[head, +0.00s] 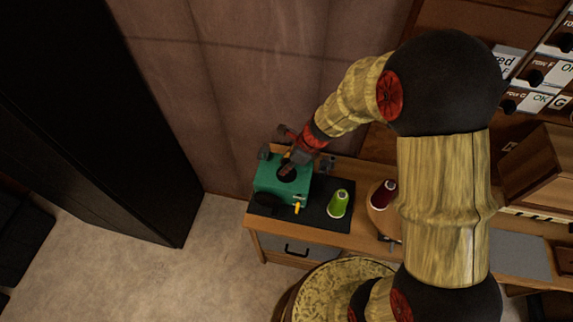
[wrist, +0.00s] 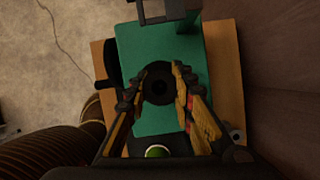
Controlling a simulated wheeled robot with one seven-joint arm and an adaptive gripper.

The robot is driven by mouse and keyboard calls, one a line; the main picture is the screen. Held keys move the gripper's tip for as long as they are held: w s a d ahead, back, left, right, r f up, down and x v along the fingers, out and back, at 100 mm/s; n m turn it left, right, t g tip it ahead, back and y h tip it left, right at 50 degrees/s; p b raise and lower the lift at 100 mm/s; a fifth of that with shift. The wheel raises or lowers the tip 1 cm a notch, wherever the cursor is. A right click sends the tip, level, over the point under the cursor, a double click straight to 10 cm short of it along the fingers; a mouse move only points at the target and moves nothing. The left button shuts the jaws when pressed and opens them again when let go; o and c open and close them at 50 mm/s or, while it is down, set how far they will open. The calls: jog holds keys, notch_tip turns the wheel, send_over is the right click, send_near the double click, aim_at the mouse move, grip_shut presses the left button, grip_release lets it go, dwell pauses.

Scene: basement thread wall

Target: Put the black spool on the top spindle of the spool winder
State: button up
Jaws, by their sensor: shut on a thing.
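The spool winder is a green box (head: 269,181) on the bench's left end, and its green top (wrist: 135,50) fills the middle of the wrist view. My gripper (head: 291,161) is above the winder, pointing down. In the wrist view my gripper (wrist: 160,77) has its two fingers on either side of the black spool (wrist: 158,90), shut on it. The spool shows as a dark round shape seen from above, over the green top. The top spindle is hidden by the spool, and I cannot tell whether the spool is around it or just above it.
A lime green spool (head: 338,204) stands right of the winder on a dark mat (head: 316,219). A dark red spool (head: 383,195) stands further right. A tall black cabinet (head: 90,120) is at the left. Wooden bins (head: 545,175) are at the right.

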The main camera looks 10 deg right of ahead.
jog(key=o, duration=0.8)
jog(key=v, duration=1.2)
